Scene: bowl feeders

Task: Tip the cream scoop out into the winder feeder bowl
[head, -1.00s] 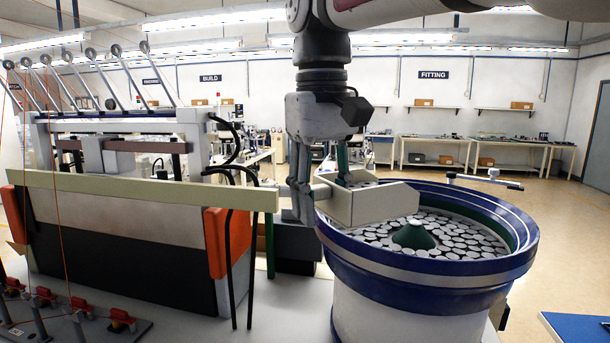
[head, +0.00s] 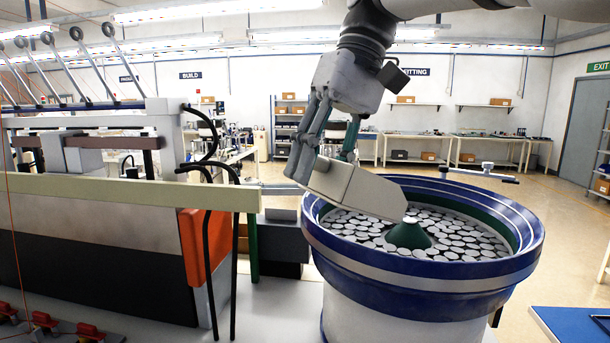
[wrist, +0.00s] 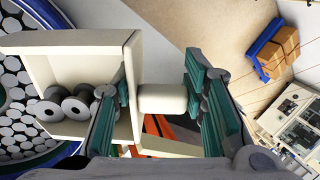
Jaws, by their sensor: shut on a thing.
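The cream scoop (head: 352,188) is a box held tilted over the left part of the feeder bowl, its right end low near the bowl's green cone. My gripper (head: 330,158) is shut on it from above. In the wrist view, the scoop's cream handle (wrist: 163,98) sits between green finger pads. Grey spool-shaped parts (wrist: 76,108) lie inside the scoop along its lower wall there. The feeder bowl (head: 420,283) has a blue rim and a white body, and holds many flat grey discs. In the head view the scoop's inside is hidden.
A green cone (head: 409,234) rises at the bowl's centre. A sensor arm (head: 478,172) stands over the far rim. A machine with a long cream rail (head: 120,190) and black hoses (head: 208,235) stands left of the bowl. A blue surface (head: 570,328) is at lower right.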

